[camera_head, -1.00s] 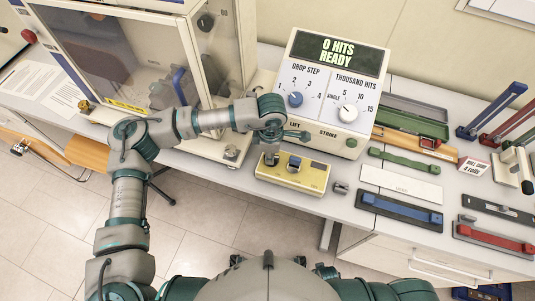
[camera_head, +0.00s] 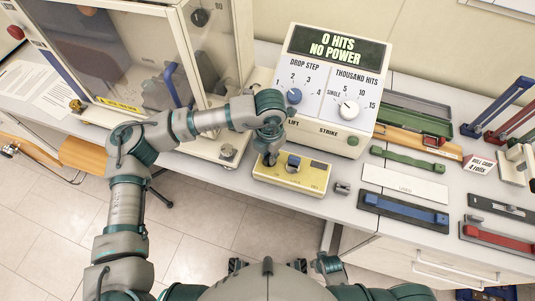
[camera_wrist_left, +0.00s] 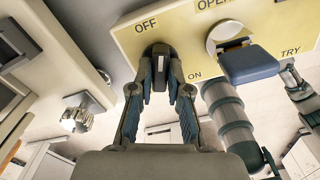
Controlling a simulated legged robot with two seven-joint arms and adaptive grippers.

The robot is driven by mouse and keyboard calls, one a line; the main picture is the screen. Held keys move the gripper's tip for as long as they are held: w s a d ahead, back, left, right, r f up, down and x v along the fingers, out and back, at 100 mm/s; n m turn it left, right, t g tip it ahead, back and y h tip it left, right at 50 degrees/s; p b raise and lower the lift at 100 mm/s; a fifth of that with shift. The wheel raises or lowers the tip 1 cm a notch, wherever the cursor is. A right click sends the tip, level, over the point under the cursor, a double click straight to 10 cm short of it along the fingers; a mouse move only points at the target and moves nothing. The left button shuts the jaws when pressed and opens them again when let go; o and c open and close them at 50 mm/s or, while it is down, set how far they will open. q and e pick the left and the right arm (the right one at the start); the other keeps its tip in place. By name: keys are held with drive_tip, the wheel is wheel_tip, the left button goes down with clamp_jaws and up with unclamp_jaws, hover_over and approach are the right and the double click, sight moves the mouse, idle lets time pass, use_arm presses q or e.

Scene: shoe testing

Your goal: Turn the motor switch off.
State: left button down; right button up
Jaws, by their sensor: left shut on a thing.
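The yellow control box (camera_head: 314,178) sits on the bench in front of the counter machine. In the left wrist view its yellow panel (camera_wrist_left: 117,39) carries the labels OFF, ON, OPEN and TRY. The black motor switch knob (camera_wrist_left: 160,51) has a pale mark, and its upper end lies near OFF. My left gripper (camera_head: 270,158) is over the left part of the box, shut on that knob; its two fingers also show in the left wrist view (camera_wrist_left: 160,85). In the head view the gripper hides the knob. My right gripper is not in view.
The counter machine (camera_head: 325,90) behind reads "0 HITS NO POWER". The glass-sided cabinet (camera_head: 215,60) stands left. A small metal part (camera_head: 342,188) and several tools lie to the right.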

use_arm(q)
drive_tip(key=shift+w+d+r+n, duration=0.1)
drive_tip(key=shift+w+r+n, duration=0.05)
drive_tip(key=shift+n, duration=2.05)
drive_tip(key=shift+w, duration=0.1)
drive_tip(key=c, duration=1.4)
unclamp_jaws()
drive_tip(key=shift+o, duration=1.4)
